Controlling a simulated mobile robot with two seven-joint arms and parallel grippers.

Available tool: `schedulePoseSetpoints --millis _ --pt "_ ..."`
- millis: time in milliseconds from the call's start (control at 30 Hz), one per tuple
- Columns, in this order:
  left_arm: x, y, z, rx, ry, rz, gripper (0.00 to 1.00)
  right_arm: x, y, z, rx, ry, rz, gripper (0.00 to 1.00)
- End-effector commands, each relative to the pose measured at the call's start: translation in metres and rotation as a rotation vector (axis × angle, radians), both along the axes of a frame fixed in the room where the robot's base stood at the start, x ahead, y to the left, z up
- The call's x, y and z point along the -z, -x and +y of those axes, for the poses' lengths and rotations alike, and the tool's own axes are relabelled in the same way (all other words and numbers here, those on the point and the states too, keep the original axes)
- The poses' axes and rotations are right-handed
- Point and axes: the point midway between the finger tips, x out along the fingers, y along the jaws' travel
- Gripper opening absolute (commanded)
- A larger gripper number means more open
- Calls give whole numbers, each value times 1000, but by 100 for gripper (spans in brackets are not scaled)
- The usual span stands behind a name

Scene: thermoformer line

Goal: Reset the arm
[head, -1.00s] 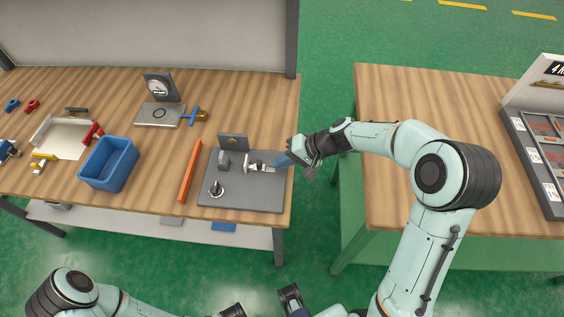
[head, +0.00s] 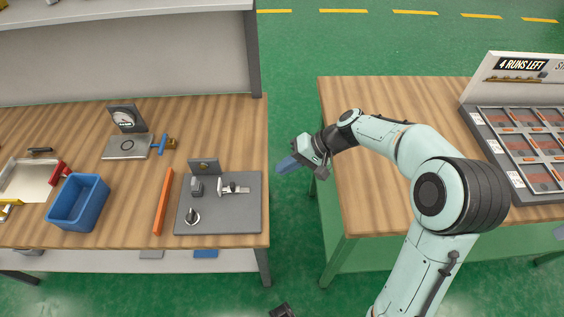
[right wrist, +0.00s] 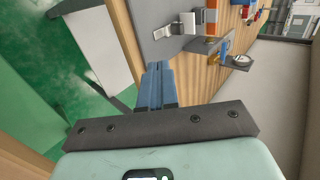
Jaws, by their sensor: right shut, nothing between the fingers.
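My right gripper (head: 285,164) has blue fingers, which are together with nothing between them. It hangs over the gap between the two tables, just right of the left table's edge and apart from the grey fixture plate (head: 245,222). In the right wrist view the shut blue fingers (right wrist: 158,82) point toward the plate's small metal clamp (right wrist: 180,27). My left gripper cannot be made out; only a small dark part of my body shows at the head view's bottom edge.
The left table (head: 90,142) holds a blue bin (head: 78,212), an orange bar (head: 163,200), a dial gauge stand (head: 125,118) and a blue-handled tool (head: 160,144). The right table (head: 395,206) carries a compartment tray (head: 487,144) and a "4 RUNS LEFT" sign (head: 521,65). Green floor lies between them.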

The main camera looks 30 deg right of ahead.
Motion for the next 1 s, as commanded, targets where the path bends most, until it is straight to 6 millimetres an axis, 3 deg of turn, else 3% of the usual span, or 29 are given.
schedulePoseSetpoints --millis 267,367,467,567,700,800,900,1000 --pt "0 0 0 0 0 0 43 3 0 1 0 1 6 0" --pt "-3 -1 0 0 0 -1 43 25 2 3 7 16 49 0" --pt "-9 -3 0 0 0 -3 43 73 9 10 20 58 143 0" --pt "-18 -5 0 0 0 -7 43 141 31 23 18 137 264 0" --pt "-33 -11 0 0 0 -12 43 230 85 52 -35 272 401 0" --pt "-44 -15 0 0 0 -18 43 277 134 79 -105 358 448 0" --pt "-54 -20 0 1 0 -24 43 303 178 106 -176 406 450 0" --pt "-60 -23 0 0 1 -27 43 313 210 128 -230 419 431 0"
